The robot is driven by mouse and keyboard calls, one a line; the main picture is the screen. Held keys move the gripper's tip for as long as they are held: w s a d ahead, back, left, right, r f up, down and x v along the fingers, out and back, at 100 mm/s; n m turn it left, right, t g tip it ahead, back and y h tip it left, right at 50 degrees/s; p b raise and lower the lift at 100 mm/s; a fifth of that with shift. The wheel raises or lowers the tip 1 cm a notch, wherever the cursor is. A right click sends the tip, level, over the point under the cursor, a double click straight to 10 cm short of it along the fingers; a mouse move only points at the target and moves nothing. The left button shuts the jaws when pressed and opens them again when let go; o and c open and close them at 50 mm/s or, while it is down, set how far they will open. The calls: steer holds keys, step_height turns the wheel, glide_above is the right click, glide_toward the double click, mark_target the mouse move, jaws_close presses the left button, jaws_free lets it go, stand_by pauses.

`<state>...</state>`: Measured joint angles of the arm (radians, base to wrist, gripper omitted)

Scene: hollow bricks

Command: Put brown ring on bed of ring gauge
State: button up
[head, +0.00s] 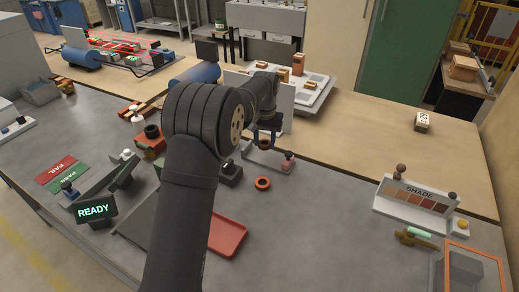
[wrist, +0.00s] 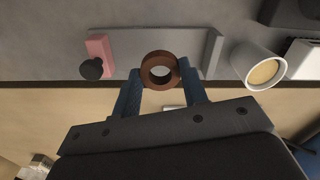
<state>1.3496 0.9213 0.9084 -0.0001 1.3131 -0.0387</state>
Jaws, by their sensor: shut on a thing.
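The brown ring (wrist: 148,78) is between the two blue fingers of my gripper (wrist: 160,82), near their tips, with its hole facing the wrist camera. My gripper is shut on it. The ring gauge (wrist: 135,42) shows beyond the ring as a flat grey bed, with a pink block and black knob (wrist: 96,58) at its left and an upright grey end wall (wrist: 214,52) at its right. The ring overlaps the bed's edge in this view; I cannot tell the height between them. In the head view, my gripper (head: 265,138) is at the ring gauge (head: 262,160), partly hidden by my arm.
An orange-red ring (head: 262,184) lies on the grey table in front of the gauge. A white cup (wrist: 258,66) stands right of the gauge in the wrist view. A red tray (head: 228,236) and a shade stand (head: 415,203) are nearer. Bare table lies right of the loose ring.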

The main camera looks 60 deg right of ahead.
mark_target(260, 156)
steer(key=shift+w+d+f, duration=0.15)
steer(key=shift+w+f, duration=0.25)
steer(key=shift+w, duration=0.15)
steer(key=shift+w+d+f, duration=0.15)
steer(key=shift+w+f, duration=0.2)
steer(key=shift+w, duration=0.2)
steer(key=shift+f, duration=1.95)
steer(key=shift+f, duration=0.1)
steer(key=o, duration=0.9)
steer(key=shift+o, duration=0.2)
step_height(260, 156, up, 12)
